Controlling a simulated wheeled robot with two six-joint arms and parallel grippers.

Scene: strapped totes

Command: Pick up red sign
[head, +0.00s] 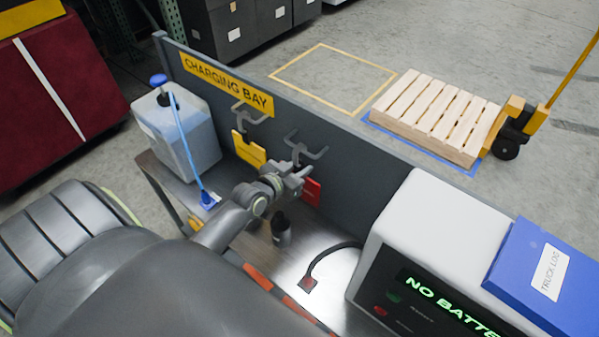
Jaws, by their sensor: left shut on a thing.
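The red sign (312,191) is a small red plate, partly hidden behind my left gripper, in front of the grey panel below the right-hand hook (306,150). My left gripper (298,178) reaches in from the lower left and is shut on the red sign near its left side. I cannot tell whether the sign still touches the hook. My right gripper is not in view.
A yellow sign (249,150) is at the left hook (250,115). A liquid jug (178,135) stands left on the metal bench. A dark bottle (281,231) stands below my gripper. A white charger (430,225) with a blue binder (548,275) is at right.

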